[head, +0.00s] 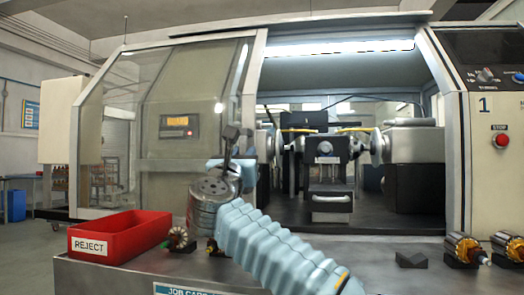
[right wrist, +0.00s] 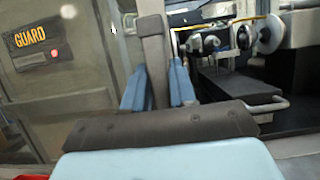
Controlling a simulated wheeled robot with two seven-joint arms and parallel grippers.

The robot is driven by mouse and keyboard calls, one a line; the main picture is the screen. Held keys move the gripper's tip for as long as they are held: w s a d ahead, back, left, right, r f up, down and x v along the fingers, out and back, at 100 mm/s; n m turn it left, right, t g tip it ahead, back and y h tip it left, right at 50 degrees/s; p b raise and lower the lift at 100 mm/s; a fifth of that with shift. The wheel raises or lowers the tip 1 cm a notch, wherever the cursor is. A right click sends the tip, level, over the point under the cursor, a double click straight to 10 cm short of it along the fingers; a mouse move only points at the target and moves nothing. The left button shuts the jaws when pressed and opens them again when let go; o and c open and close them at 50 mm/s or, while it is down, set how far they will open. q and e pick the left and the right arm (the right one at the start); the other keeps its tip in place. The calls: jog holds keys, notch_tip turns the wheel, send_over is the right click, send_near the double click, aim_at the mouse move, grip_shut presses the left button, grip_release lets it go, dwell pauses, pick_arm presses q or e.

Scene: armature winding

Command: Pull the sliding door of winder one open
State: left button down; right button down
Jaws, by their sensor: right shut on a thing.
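The sliding door (head: 205,75) of winder one is a clear panel with a metal frame, standing at the left of the machine front. The opening to its right is wide and shows the winding unit inside. My right gripper (head: 230,165) is at the door's right part, its blue fingers closed around the upright grey door handle (right wrist: 153,45); the right wrist view shows a finger on each side of the bar (right wrist: 158,88). The handle's lower end is hidden behind my gripper. My left gripper is not in view.
A red REJECT bin (head: 120,250) stands on the front ledge, left of my right arm. Small armatures (head: 465,247) lie on the right of the ledge, near a dark block (head: 411,259). The control panel with a red stop button (head: 501,140) is at the far right.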

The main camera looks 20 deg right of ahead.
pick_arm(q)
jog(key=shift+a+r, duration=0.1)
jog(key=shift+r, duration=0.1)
pick_arm(e)
jog(key=shift+w+a, duration=0.35)
jog(key=shift+a, duration=0.35)
jog(key=c, duration=1)
grip_release()
pick_arm(q)
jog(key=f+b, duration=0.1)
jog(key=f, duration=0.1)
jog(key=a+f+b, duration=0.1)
jog(key=b, duration=0.1)
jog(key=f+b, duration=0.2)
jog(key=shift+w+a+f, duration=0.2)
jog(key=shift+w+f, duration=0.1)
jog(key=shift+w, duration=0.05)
pick_arm(e)
jog(key=v, duration=1.3)
jog(key=shift+s+a, duration=0.25)
jog(key=shift+s, duration=0.05)
jog(key=shift+f, duration=0.15)
